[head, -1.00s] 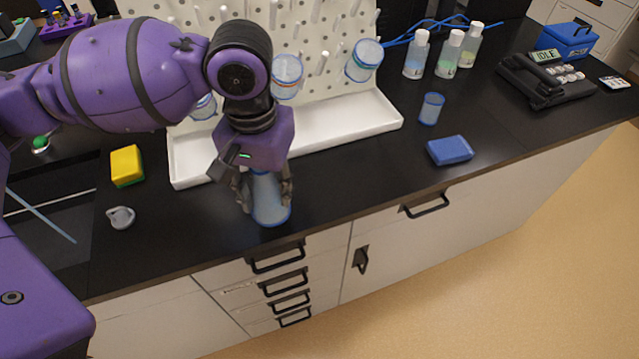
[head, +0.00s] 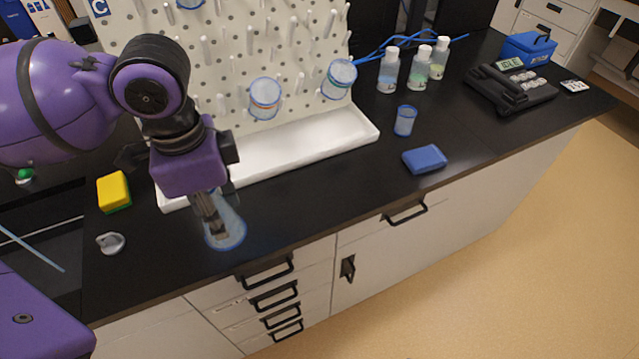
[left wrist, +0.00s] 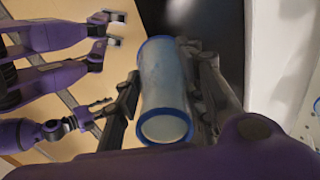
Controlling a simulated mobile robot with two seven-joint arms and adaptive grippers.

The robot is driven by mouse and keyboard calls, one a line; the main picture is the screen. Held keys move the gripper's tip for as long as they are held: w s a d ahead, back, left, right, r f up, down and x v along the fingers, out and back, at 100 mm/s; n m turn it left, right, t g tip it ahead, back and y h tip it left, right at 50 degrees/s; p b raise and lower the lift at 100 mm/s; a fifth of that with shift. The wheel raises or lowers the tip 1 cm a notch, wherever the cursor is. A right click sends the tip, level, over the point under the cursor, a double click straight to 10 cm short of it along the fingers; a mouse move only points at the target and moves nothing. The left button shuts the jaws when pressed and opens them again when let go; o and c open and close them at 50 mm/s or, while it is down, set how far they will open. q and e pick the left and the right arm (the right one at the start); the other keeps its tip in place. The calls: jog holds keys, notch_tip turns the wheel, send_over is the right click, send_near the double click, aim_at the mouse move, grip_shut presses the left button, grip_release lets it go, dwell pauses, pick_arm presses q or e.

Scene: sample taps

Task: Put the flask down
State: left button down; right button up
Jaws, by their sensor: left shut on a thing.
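The flask (head: 226,230) is clear with a blue rim at its wide end. My left gripper (head: 212,212) is shut on it, over the black counter close to the front edge. In the left wrist view the flask (left wrist: 163,85) lies between the two dark fingers (left wrist: 165,100), its blue-ringed end toward the camera. The gripper hides part of the flask in the head view. I cannot tell whether the flask touches the counter. My right gripper is not in view.
A pegboard (head: 215,75) with a white trough (head: 310,142) stands behind. A yellow sponge (head: 113,190) and a grey piece (head: 110,243) lie left. A blue beaker (head: 405,120), blue block (head: 425,158) and bottles (head: 388,72) stand right. Bare counter lies between the flask and blue block.

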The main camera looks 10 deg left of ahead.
aim_at(247, 222)
pick_arm(q)
jog(key=s+a+r+m+p, duration=0.1)
jog(key=s+a+r+m, duration=0.2)
jog(key=m, duration=0.9)
jog(key=shift+s+a+r+p, duration=0.2)
jog(key=shift+s+r+p, duration=0.2)
jog(key=shift+s+r, duration=0.65)
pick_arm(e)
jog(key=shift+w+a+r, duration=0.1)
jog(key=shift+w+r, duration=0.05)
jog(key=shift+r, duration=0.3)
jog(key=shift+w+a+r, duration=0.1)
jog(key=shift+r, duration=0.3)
